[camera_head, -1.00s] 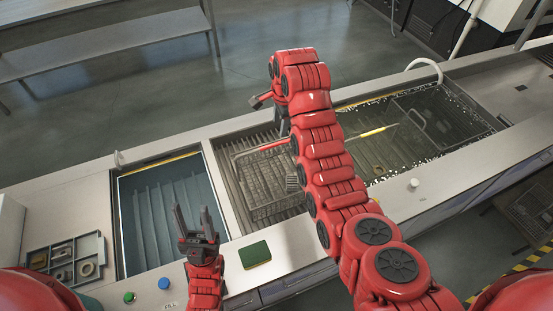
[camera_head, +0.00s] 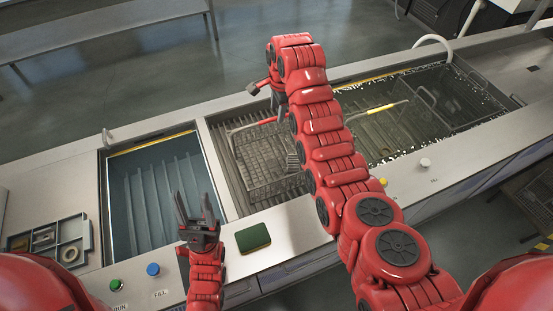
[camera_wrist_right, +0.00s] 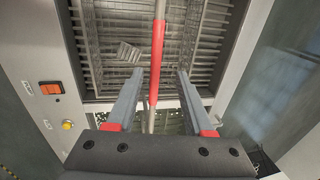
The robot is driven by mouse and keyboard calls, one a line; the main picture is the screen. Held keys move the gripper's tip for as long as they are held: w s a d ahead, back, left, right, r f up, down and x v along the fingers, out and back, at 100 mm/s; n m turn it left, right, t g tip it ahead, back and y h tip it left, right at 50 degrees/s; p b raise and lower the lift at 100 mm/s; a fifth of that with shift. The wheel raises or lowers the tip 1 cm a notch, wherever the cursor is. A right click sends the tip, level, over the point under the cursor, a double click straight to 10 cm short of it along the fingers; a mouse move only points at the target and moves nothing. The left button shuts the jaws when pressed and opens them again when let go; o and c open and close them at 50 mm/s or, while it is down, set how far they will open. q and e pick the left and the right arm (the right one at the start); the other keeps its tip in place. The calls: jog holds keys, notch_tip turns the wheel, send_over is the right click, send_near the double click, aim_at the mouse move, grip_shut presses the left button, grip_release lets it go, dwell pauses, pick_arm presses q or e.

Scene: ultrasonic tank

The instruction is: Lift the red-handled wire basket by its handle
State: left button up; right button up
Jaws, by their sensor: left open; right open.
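The wire basket (camera_head: 258,165) sits in the middle tank in the head view, partly covered by my right arm. Its red handle (camera_head: 250,125) spans above it, with its right end hidden behind the arm. In the right wrist view the red grip of the handle (camera_wrist_right: 156,45) runs lengthwise between the two fingers of my right gripper (camera_wrist_right: 160,73). That gripper is open, with a gap on both sides of the handle. My left gripper (camera_head: 196,210) is open and empty near the front edge of the left tank, fingers pointing up in the picture.
The left tank (camera_head: 150,185) holds bluish liquid. The right tank holds another basket with a yellow handle (camera_head: 388,107). A green pad (camera_head: 253,238) lies on the front ledge. A grey parts tray (camera_head: 72,230) stands at the left.

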jog(key=shift+w+f, duration=0.2)
jog(key=shift+f, duration=0.75)
jog(key=f, duration=0.5)
jog(key=shift+w+f, duration=0.1)
jog(key=shift+w, duration=0.1)
jog(key=shift+c, duration=0.3)
grip_shut()
